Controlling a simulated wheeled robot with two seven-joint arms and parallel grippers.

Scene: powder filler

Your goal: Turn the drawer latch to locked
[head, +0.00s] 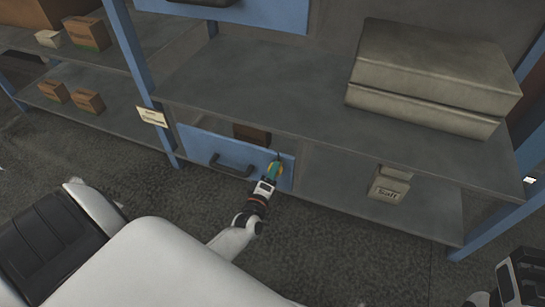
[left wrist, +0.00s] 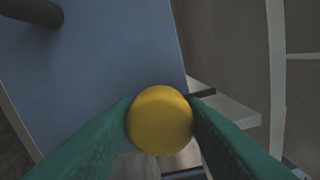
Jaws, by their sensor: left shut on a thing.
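The drawer latch shows as a round yellow knob (left wrist: 160,120) on the blue drawer front in the left wrist view. In the head view the blue drawer front (head: 220,153) is under the middle shelf, with a dark handle (head: 233,168). My left gripper (head: 274,168) is at the right end of the drawer front. Its green fingers (left wrist: 160,125) are shut on the yellow knob, one on each side. The latch's turned position cannot be told. My right gripper (head: 522,275) is at the lower right, away from the drawer; its fingers are not clearly shown.
A salt container (head: 390,185) stands on the low shelf right of the drawer. A brown box (head: 252,134) shows behind the drawer front. Small boxes stand on shelves at the left.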

